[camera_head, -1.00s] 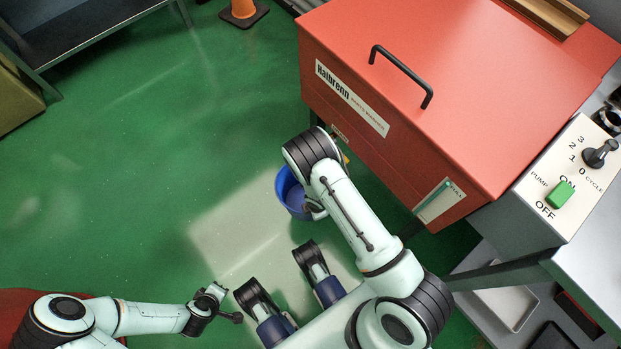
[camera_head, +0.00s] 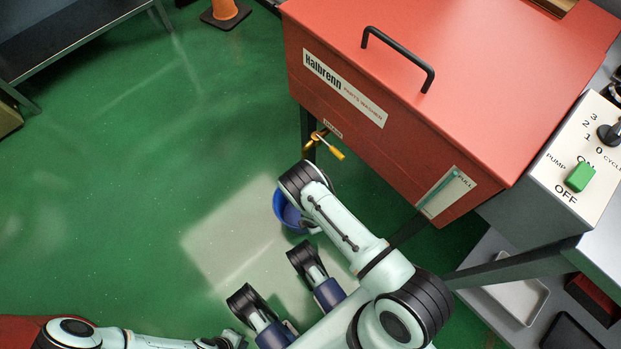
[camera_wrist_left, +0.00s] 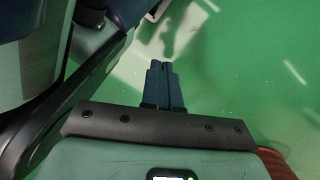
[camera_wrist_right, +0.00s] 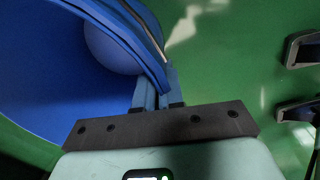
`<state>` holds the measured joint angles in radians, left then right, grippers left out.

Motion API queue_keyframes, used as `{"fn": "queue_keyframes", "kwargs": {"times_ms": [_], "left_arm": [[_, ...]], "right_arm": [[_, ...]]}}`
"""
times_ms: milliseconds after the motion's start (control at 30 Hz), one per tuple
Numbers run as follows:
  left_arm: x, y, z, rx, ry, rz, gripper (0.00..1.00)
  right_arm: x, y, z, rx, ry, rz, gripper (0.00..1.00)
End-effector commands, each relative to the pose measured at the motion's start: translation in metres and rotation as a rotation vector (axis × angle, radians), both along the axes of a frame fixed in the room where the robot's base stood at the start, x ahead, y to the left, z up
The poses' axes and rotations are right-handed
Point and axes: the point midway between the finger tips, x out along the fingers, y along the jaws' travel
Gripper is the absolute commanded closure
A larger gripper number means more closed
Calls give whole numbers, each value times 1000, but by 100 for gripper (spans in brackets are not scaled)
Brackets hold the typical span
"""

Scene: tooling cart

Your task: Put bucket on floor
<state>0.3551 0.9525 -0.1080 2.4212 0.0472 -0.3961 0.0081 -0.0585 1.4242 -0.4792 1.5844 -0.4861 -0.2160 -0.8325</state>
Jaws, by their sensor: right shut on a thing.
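The blue bucket (camera_head: 280,208) shows beside my right forearm in the head view, above the green floor, partly hidden by my arm. In the right wrist view its wide blue inside (camera_wrist_right: 50,75) fills the left side. My right gripper (camera_wrist_right: 160,88) is shut on the bucket's rim. Whether the bucket's bottom touches the floor cannot be told. My left gripper (camera_head: 238,342) is at the bottom edge of the head view, well away from the bucket. In the left wrist view its fingers (camera_wrist_left: 163,80) are together with nothing between them.
The red parts washer (camera_head: 440,80) stands at the upper right, with a yellow-handled valve (camera_head: 331,146) at its near left corner. A control panel (camera_head: 585,160) and a lower shelf (camera_head: 515,295) are at right. An orange cone (camera_head: 225,10) stands far back. Green floor (camera_head: 110,190) is open at left.

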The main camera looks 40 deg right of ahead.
Motion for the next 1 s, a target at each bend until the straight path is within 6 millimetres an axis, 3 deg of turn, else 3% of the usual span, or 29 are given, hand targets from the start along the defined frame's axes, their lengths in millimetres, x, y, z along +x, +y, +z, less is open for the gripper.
{"fn": "queue_keyframes", "kwargs": {"times_ms": [300, 333, 400, 767, 1000], "left_arm": [[1, 0, 1, 0, -2, -1, 100], [1, 0, 1, 0, -2, -1, 100], [1, 0, 1, -1, -3, -1, 100], [1, 0, 1, -1, -4, -1, 100], [33, -4, 19, 8, -110, -13, 100]], "right_arm": [[1, 0, -3, 0, -2, 0, 100], [0, 0, -2, 0, -1, 1, 83], [0, 0, -2, 0, 0, 1, 67], [0, 0, 3, 0, -1, 1, 67], [-3, 1, 48, -1, -2, 1, 67]]}}
